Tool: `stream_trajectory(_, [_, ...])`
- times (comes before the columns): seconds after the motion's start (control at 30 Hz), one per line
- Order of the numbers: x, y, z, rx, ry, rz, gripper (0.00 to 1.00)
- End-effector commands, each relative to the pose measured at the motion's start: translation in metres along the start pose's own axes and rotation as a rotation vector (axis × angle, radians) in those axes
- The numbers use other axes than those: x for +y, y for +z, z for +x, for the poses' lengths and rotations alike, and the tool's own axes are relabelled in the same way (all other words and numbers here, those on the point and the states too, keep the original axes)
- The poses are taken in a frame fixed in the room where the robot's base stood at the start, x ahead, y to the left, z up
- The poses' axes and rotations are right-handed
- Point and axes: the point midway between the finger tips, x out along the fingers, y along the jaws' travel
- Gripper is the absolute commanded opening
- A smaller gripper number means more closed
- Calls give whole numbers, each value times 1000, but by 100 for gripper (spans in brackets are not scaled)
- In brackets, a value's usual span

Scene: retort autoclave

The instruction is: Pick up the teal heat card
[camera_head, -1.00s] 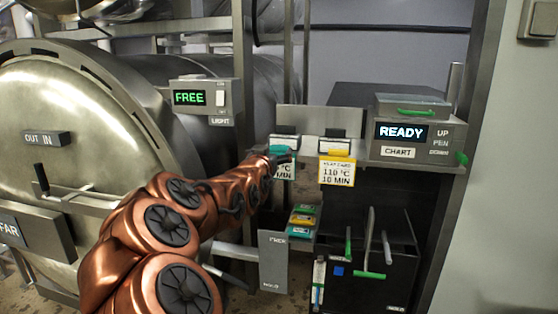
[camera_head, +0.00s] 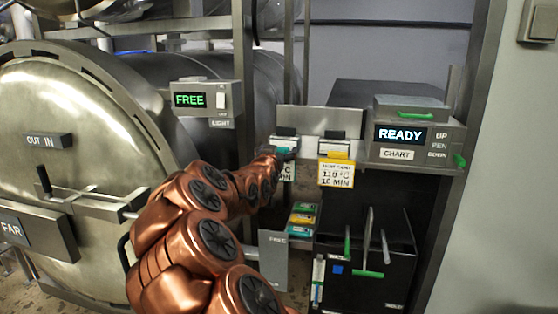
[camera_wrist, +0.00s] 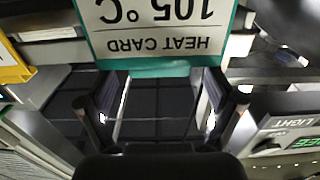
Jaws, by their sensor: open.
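The teal heat card (camera_head: 289,171) hangs in the left slot of the card holder in the head view, its left part hidden by my gripper. In the wrist view the white card (camera_wrist: 155,30) appears upside down, reading "HEAT CARD" and "105 °C", with a teal band (camera_wrist: 155,68) along its edge. My gripper (camera_wrist: 160,112) is open, its two fingers spread to either side below the teal band in that picture. Nothing shows held between them. In the head view my gripper (camera_head: 272,156) is right at the card; whether it touches cannot be told.
A yellow card (camera_head: 336,172) reading 110 °C, 10 MIN hangs just right. A rack (camera_head: 273,260) with several coloured cards sits below. The READY chart recorder (camera_head: 415,135) stands right, the FREE light box (camera_head: 205,100) left. The big autoclave door (camera_head: 75,150) fills the left side.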

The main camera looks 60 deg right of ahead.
Motion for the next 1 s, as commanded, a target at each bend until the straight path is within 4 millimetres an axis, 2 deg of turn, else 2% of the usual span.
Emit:
stream_trajectory(0.1, [0,0,0,0,0,0,91])
stream_trajectory(0.7, [0,1,0,-1,0,0,30])
stream_trajectory(1.0, [0,-2,0,-1,1,1,30])
